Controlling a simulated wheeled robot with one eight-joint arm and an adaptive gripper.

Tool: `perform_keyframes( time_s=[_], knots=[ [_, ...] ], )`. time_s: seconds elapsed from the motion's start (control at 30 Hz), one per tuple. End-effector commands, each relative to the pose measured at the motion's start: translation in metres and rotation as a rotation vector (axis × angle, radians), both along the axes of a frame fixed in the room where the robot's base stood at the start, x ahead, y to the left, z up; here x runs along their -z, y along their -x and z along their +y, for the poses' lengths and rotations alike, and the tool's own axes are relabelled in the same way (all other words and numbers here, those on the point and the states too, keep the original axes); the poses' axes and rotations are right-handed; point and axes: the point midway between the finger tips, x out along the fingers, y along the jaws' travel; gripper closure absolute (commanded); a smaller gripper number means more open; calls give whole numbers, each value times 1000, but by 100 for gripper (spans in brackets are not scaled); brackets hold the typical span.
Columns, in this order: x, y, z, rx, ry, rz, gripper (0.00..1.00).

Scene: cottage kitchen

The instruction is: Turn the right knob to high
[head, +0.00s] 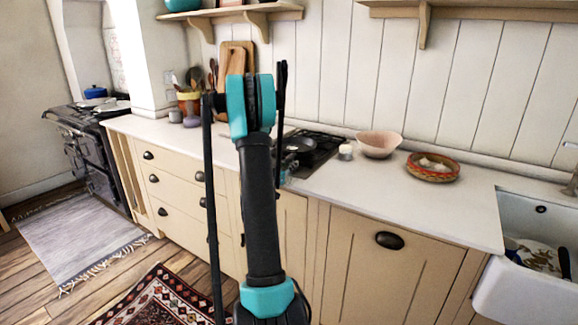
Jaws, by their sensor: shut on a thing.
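The dark cooktop (322,151) is set into the pale counter, with a black pan (299,144) on it. My gripper (289,166) shows only in part, at the cooktop's front left, behind my raised arm. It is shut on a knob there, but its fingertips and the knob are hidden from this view. The knob's setting cannot be seen. My arm's black and teal links cover the left side of the cooktop.
A small white-lidded jar (346,152), a pink bowl (380,144) and a patterned basket (433,167) stand right of the cooktop. A white sink (528,292) is at far right. Cutting boards (232,66) and a utensil pot (189,103) stand at the back left.

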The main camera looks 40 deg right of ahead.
Motion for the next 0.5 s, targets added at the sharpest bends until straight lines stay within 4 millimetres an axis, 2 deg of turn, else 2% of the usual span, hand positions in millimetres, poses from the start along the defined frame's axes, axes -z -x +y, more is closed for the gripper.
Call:
perform_keyframes(
  time_s=[0.5],
  knots=[
    [0, 8, -6, -413, 0, 0, 100]
  ],
)
